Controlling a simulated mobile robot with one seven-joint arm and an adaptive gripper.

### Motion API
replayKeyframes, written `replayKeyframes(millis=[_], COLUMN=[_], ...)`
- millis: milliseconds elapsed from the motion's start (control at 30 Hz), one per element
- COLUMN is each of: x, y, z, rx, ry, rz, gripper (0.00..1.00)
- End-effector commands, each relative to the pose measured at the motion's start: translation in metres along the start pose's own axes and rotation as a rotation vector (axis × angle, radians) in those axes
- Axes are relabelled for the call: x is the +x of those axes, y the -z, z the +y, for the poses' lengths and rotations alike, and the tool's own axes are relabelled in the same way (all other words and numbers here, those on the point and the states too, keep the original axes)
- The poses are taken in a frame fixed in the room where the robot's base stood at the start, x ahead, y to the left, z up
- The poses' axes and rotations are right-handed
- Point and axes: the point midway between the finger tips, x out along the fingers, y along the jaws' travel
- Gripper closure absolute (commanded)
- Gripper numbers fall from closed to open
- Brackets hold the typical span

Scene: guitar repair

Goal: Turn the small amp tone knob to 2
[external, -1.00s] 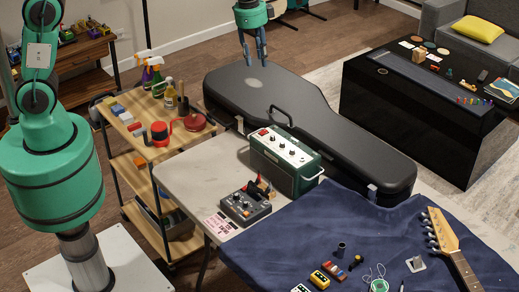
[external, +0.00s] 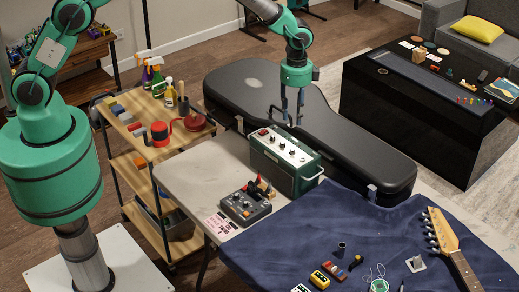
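The small green amp (external: 285,163) stands upright on the worktable, with a pale control panel (external: 282,146) on top carrying several dark knobs and a red part at its left end. The knob markings are too small to read, so I cannot tell which is the tone knob or where it points. My gripper (external: 291,121) points down above the back of the amp, in front of the guitar case in the picture. Its two fingers are apart with nothing visible between them. Whether the fingertips touch the amp cannot be told.
A black guitar case (external: 365,140) lies behind the amp. A grey pedal with knobs (external: 245,207) sits in front of it on the pale tabletop (external: 190,172). A blue cloth (external: 300,235) with pedals and a guitar neck (external: 455,250) covers the right. A wooden cart (external: 135,125) stands left.

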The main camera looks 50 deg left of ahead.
Motion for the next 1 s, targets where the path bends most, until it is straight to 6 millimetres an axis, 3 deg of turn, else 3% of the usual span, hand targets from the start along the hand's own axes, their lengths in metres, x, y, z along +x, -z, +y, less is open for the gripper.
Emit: replayKeyframes(millis=[467,667,1000], x=[0.008,0.028,0.081], y=[-0.001,-0.001,-0.001], z=[0.0,0.001,0.001], rx=[-0.001,-0.001,-0.001], ry=[-0.001,-0.002,-0.002], rz=[-0.001,-0.002,-0.002], gripper=[0.67,0.67,0.67])
